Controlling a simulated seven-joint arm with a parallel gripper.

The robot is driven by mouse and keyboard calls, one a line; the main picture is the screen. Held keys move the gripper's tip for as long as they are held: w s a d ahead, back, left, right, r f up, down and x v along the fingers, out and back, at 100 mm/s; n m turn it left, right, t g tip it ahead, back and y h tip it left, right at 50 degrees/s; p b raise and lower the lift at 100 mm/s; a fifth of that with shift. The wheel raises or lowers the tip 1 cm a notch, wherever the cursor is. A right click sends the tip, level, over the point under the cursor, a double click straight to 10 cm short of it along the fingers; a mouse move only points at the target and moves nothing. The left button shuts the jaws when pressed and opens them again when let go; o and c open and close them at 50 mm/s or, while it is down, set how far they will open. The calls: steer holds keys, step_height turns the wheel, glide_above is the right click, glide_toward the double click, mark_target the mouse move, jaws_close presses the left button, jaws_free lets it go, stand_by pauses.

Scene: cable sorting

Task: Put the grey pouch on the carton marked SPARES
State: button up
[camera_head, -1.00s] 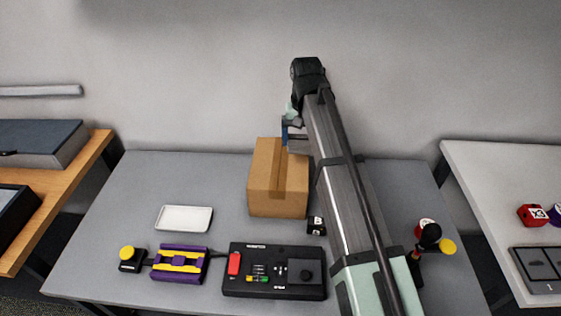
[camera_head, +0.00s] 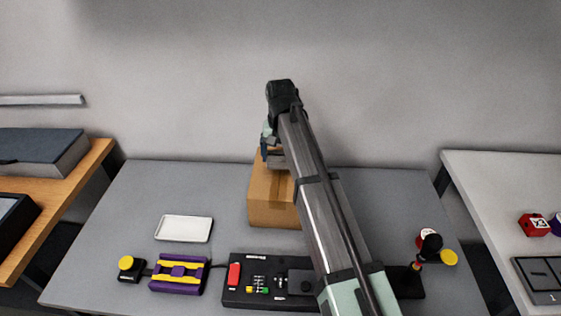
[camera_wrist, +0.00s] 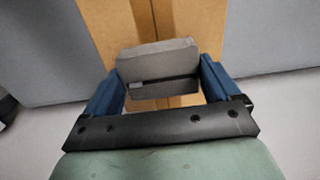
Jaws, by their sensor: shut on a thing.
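The grey pouch (camera_wrist: 157,72) is between the two blue fingers of my gripper (camera_wrist: 160,84) in the wrist view. The gripper is shut on it. Behind the pouch in that view is the brown surface of the carton (camera_wrist: 180,20). In the head view the carton (camera_head: 272,205) stands on the grey table, its right side hidden by my arm. My gripper (camera_head: 268,150) is at the carton's top, near its back left. No SPARES marking is visible. I cannot tell whether the pouch touches the carton.
A white tray (camera_head: 184,229), a purple and yellow device (camera_head: 179,273), a yellow button (camera_head: 127,264) and a black control panel (camera_head: 240,290) lie on the table (camera_head: 110,225). A joystick (camera_head: 431,245) stands at right. The table's left back is clear.

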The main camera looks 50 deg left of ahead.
mark_target(280, 156)
steer(key=shift+f, duration=1.5)
steer(key=shift+f, duration=0.1)
steer(key=o, duration=0.8)
step_height(280, 156, up, 12)
steer(key=shift+r, duration=0.1)
